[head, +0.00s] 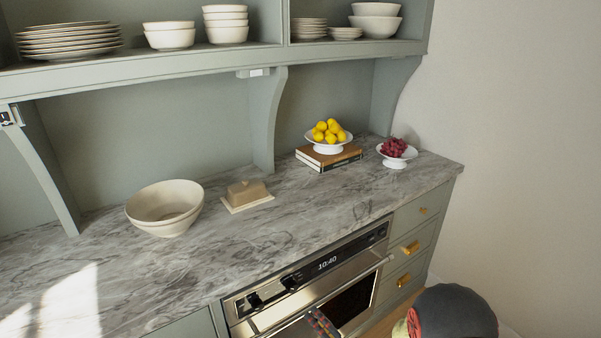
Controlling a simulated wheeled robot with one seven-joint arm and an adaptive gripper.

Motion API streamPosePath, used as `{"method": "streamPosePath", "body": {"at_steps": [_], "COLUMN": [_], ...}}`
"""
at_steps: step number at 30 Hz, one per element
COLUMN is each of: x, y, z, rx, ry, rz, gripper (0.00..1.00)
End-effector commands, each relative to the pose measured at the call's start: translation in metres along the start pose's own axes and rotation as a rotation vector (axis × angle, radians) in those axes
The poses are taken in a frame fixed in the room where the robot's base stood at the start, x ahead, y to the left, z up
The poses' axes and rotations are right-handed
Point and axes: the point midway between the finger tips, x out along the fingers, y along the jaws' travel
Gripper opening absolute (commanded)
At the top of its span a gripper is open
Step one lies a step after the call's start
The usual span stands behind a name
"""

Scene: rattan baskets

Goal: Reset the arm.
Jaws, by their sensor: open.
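My gripper is not visible in the head view. No part that I can surely name as my arm shows either, so its pose cannot be seen.
A grey marble counter (330,208) holds a cream bowl (165,222), a butter dish (248,195), a lemon bowl (328,145) on books (328,160) and a grape bowl (396,163). An oven (310,289) sits below. Shelves (240,53) with dishes hang above. The counter's front is clear.

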Motion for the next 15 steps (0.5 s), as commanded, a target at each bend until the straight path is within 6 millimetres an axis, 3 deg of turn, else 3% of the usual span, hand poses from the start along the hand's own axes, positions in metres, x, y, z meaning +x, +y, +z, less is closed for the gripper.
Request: {"method": "streamPosePath", "body": {"at_steps": [2,7,11,15], "x": [-0.004,-0.037,-0.068,-0.107], "y": [0.031,0.107,0.131,0.129], "z": [0.01,0.03,0.021,0.0], "rx": [-0.072,-0.243,-0.366,-0.469], "ry": [-0.034,-0.171,-0.285,-0.413], "rz": [0.114,0.437,0.644,0.829], "gripper": [0.49,0.49,0.49,0.49]}}
